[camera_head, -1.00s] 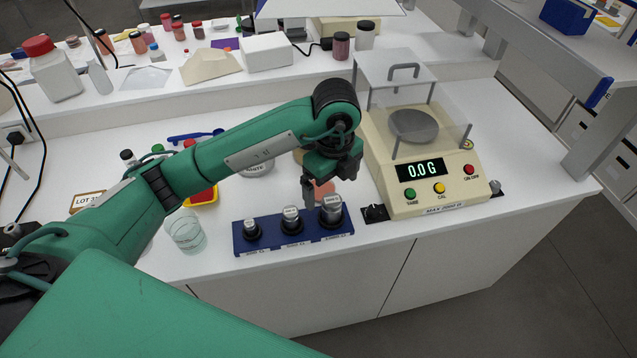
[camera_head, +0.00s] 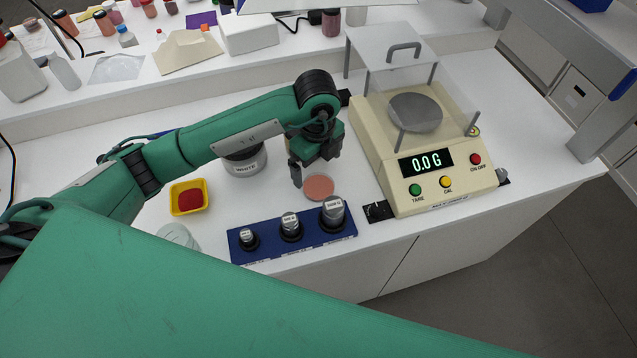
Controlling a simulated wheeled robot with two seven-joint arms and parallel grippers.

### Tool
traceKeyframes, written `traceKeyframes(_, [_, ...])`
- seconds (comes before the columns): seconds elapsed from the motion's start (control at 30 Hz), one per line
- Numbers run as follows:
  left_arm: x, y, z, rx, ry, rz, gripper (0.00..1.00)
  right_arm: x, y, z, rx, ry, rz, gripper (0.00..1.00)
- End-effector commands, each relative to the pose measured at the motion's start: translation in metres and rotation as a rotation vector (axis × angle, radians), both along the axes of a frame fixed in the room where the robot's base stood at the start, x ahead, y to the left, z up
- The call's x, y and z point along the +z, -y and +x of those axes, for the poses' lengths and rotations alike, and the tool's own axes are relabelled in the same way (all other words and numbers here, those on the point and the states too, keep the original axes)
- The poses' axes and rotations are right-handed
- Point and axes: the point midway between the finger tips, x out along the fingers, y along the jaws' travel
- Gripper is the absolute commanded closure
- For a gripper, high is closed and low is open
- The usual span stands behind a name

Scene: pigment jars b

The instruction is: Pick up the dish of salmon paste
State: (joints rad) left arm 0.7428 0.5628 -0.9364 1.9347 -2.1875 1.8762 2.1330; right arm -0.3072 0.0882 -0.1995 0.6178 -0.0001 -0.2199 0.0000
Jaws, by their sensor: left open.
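The dish of salmon paste (camera_head: 319,188) is a small round dish with a flat pinkish-orange fill. It sits on the white bench behind the blue weight block and left of the balance. My left gripper (camera_head: 315,175) is open with its fingers pointing down, over the back left edge of the dish. One dark finger shows at the left of the dish and the other lies behind it. I cannot tell whether a finger touches the dish. Nothing is held. My right gripper is not in view.
A blue block (camera_head: 292,240) with several weights stands just in front of the dish. The cream balance (camera_head: 398,195) with a clear cover stands to the right. A yellow tray (camera_head: 189,211) of red powder, a jar labelled WHITE (camera_head: 245,168) and a glass beaker (camera_head: 177,238) are left.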

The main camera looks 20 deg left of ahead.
Motion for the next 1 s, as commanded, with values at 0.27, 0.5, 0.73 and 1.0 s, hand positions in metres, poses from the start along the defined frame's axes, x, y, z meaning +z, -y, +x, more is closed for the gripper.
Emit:
traceKeyframes(0.27, [-0.027, 0.000, 0.000, 0.001, 0.000, 0.001, 0.03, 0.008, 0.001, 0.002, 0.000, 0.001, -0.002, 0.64])
traceKeyframes(0.5, [-0.051, 0.004, 0.000, 0.002, -0.003, 0.001, 0.03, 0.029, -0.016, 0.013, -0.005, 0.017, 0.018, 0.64])
traceKeyframes(0.73, [-0.077, 0.004, 0.000, 0.001, 0.000, 0.000, 0.03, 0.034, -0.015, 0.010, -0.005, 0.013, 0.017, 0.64])
traceKeyframes(1.0, [-0.079, 0.004, 0.001, 0.001, 0.001, 0.000, 0.12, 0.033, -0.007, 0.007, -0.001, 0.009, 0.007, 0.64])
